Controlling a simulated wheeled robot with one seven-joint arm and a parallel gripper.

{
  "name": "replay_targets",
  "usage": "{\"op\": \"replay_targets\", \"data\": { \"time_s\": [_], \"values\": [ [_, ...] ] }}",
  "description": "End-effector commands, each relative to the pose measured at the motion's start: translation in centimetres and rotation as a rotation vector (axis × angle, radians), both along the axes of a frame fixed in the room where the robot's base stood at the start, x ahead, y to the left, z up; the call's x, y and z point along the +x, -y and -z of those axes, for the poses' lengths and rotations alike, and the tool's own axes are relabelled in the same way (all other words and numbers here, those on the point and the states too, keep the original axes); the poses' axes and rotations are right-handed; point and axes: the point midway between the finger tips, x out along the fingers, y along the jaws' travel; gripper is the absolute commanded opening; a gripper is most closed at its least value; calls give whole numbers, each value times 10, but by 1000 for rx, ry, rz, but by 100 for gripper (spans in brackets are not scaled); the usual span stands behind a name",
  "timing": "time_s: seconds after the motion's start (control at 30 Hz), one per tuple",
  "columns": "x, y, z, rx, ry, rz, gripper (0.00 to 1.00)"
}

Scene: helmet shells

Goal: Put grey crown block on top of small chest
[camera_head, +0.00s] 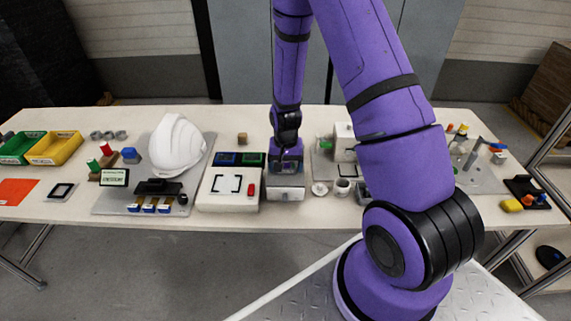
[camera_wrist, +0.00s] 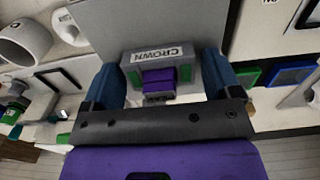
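The grey crown block (camera_wrist: 148,59), labelled CROWN, shows in the wrist view between the two blue fingers of my gripper (camera_wrist: 160,72). The fingers lie against its two sides, with a purple part between them. A flat grey surface (camera_wrist: 170,22) lies beyond the block. In the head view my gripper (camera_head: 286,160) points down over a small grey box (camera_head: 286,193), which looks like the small chest. The block is largely hidden there by the gripper. I cannot tell whether the block touches the box.
A white helmet shell (camera_head: 177,146) is further left. My arm hides part of the right side.

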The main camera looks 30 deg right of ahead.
Motion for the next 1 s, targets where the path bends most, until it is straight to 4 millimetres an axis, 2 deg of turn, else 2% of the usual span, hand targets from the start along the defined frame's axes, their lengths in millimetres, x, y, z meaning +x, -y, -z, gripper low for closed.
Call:
{"op": "replay_targets", "data": {
  "time_s": [0.3,0.47,1.0],
  "values": [
    [0,0,-1,-1,1,0,93],
    [1,0,-10,-1,4,0,93],
    [1,0,-98,-1,4,0,93]
  ]
}}
